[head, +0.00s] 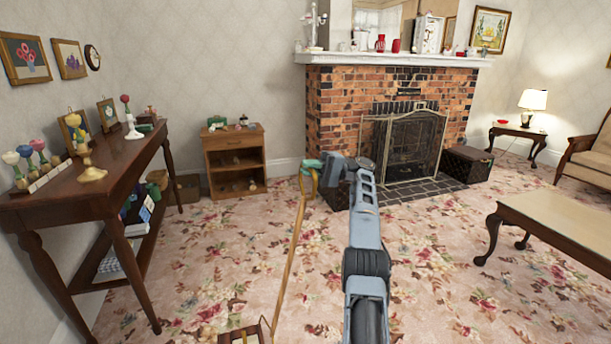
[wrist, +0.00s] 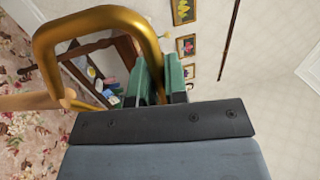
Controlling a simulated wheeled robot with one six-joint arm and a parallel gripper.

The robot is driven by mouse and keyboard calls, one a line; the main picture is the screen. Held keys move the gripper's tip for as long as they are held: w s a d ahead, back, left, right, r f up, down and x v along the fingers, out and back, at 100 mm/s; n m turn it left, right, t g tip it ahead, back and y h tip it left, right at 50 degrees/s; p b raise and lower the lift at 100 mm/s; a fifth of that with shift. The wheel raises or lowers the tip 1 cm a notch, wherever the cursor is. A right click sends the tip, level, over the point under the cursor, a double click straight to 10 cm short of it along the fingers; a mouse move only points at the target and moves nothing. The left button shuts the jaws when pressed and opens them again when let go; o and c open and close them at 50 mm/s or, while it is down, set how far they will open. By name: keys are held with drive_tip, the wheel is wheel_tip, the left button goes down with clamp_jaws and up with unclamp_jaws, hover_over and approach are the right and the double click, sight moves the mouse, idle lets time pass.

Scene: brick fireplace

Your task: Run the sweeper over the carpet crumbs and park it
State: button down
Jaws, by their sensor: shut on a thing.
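The sweeper (head: 291,252) has a long wooden stick, a golden loop handle at the top and a brown frame-like head at the bottom edge of the head view. The stick leans slightly. My gripper (head: 313,165) is shut on the loop, with its green fingers closed on one side of it. In the wrist view the golden loop (wrist: 95,17) passes between the fingers of my gripper (wrist: 163,80). The sweeper's head is cut off by the frame. The floral carpet (head: 225,262) fills the floor; I cannot make out crumbs against its pattern.
A dark side table (head: 100,185) with ornaments stands at the left. A small wooden cabinet (head: 235,160) is at the back wall. The brick fireplace (head: 335,115) has a screen and dark hearth. A coffee table (head: 545,215) stands at the right. Carpet between them is open.

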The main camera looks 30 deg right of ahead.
drive_tip(key=shift+d+f, duration=0.1)
drive_tip(key=shift+d, duration=0.05)
drive_tip(key=c, duration=1.2)
unclamp_jaws()
